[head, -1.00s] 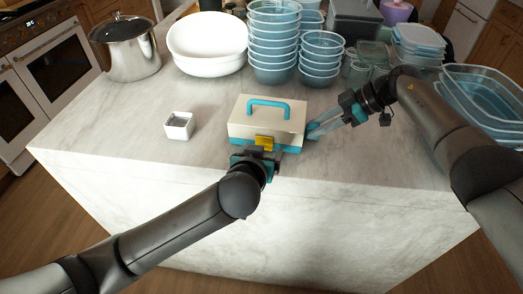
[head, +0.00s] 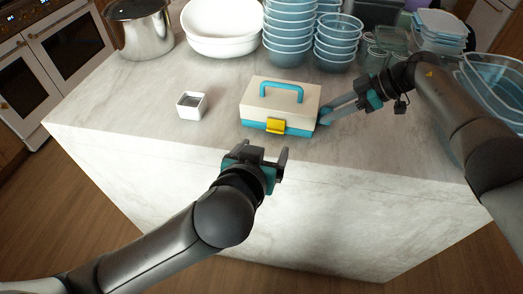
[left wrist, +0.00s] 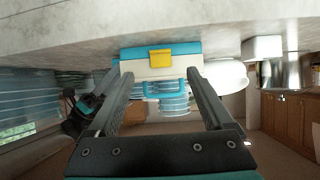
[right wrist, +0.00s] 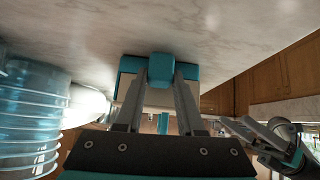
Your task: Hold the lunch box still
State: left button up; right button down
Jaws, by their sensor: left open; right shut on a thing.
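The lunch box (head: 285,98) is cream with a teal base, a teal handle (head: 282,88) and a yellow front latch (head: 276,126). It sits upright and closed near the island's front edge. My right gripper (head: 324,114) is shut on a teal block (right wrist: 161,68) on the box's right side. My left gripper (head: 263,154) is open and empty, in front of the box and apart from it. In the left wrist view the yellow latch (left wrist: 161,58) shows between its fingers.
A small white square container (head: 192,106) stands left of the box on the marble island (head: 150,135). Behind are a steel pot (head: 141,30), white bowls (head: 222,30) and stacked blue bowls (head: 290,35). Clear containers (head: 490,85) stand at the right. The counter's left front is clear.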

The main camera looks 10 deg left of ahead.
pick_arm(q)
jog(key=shift+s+r, duration=0.3)
jog(key=shift+s, duration=0.35)
pick_arm(e)
jog(key=shift+f, duration=0.15)
jog(key=shift+c, duration=2.2)
grip_release()
jog(key=shift+d+r, duration=0.1)
jog(key=shift+r, duration=0.1)
jog(key=w+v, duration=0.1)
jog(key=v, duration=1)
jog(key=shift+s+d+r, duration=0.25)
jog(key=shift+s+r, duration=0.05)
jog(key=shift+s, duration=0.2)
jog(key=shift+r, duration=0.1)
jog(key=shift+r, duration=2.95)
